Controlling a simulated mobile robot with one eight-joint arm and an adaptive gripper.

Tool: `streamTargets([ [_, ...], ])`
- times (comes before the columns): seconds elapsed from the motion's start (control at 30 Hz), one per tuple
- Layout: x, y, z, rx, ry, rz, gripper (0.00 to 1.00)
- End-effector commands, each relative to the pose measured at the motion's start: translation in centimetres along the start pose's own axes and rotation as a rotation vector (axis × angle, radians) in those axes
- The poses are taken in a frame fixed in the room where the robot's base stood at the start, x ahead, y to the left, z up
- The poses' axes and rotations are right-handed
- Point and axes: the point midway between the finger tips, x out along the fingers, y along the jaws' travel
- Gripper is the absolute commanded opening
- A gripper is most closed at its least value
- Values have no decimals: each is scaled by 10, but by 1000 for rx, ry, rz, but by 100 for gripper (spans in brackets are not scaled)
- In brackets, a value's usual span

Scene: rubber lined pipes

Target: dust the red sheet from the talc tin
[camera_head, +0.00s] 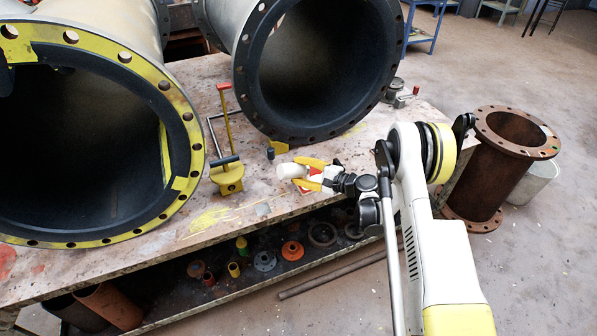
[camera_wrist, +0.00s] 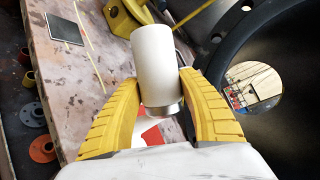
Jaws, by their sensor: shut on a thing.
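The talc tin (camera_head: 290,171) is a plain white cylinder, lying sideways in my gripper (camera_head: 303,172) above the bench in the head view. In the wrist view my gripper (camera_wrist: 158,80) has its two yellow fingers on either side of the tin (camera_wrist: 156,55), shut on it. A silvery metal band (camera_wrist: 164,110) shows at the tin's end nearest the wrist. A small piece of the red sheet (camera_head: 306,194) shows below the gripper in the head view. It also shows beneath the tin in the wrist view (camera_wrist: 152,136), with white beside it; most of it is hidden.
Two large black-lined pipes (camera_head: 318,70) stand on the stained bench (camera_head: 190,225). A yellow block with a T-handle (camera_head: 228,180) stands left of my gripper. A lower shelf holds rings and small pots (camera_head: 264,261). A rusty flanged pipe (camera_head: 505,165) stands on the floor at right.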

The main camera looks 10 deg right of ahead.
Motion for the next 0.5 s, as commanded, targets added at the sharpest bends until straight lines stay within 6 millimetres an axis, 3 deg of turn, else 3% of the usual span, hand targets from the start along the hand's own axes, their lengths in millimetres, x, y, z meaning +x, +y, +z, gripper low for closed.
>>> streamTargets([
  [0.5,29,-13,-15,0,-1,0,8],
])
